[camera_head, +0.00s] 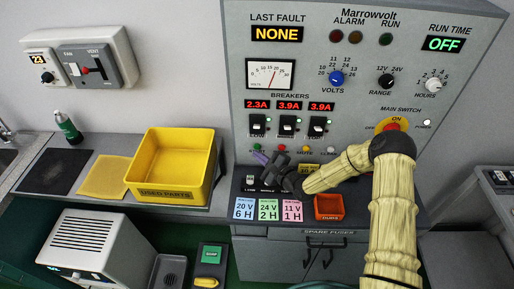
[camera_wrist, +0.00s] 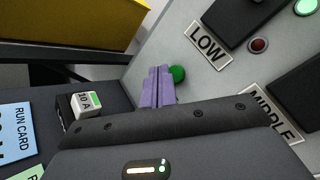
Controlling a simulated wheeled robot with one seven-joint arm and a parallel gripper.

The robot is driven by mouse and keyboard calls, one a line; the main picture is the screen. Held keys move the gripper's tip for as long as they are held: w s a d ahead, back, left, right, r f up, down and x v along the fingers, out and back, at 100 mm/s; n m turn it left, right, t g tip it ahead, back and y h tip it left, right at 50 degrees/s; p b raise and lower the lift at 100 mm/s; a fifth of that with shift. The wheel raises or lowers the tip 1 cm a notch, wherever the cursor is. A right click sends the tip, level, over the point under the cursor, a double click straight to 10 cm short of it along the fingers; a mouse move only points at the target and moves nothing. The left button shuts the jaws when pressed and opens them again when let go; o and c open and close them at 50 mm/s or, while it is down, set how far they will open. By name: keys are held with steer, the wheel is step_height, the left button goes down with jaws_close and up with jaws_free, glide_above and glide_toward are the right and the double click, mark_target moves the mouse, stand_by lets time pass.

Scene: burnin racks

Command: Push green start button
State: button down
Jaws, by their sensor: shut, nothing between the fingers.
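The green start button (camera_wrist: 177,73) is a round green knob on the grey panel in the wrist view. In the head view it is the leftmost of the row of small buttons (camera_head: 257,147), partly crowded by my gripper. My gripper (camera_head: 257,155) has its purple fingers closed together and empty, just in front of the panel's lower left. In the wrist view the closed fingertips (camera_wrist: 159,70) are right beside the green button and overlap its left edge. I cannot tell whether they touch it.
Red (camera_head: 282,147), yellow and white buttons continue the row to the right. The breakers (camera_head: 288,124) are above. Cards (camera_head: 268,208), a small orange bin (camera_head: 329,207) and black fuse parts sit on the ledge below. A yellow used parts bin (camera_head: 180,194) stands on the left.

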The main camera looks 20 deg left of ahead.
steer(key=shift+w+b, duration=0.4)
steer(key=shift+b, duration=0.05)
steer(key=shift+w+a+b, duration=0.15)
steer(key=shift+w+b, duration=0.2)
steer(key=shift+w, duration=0.05)
stand_by(0.7)
stand_by(0.4)
steer(key=shift+s+d, duration=0.2)
steer(key=shift+s, duration=0.6)
steer(key=shift+s+d+p, duration=0.2)
steer(key=shift+s, duration=0.6)
steer(key=shift+s+d+p, duration=0.2)
steer(key=shift+s, duration=0.65)
steer(key=shift+s+d+p, duration=0.2)
steer(key=shift+s, duration=0.6)
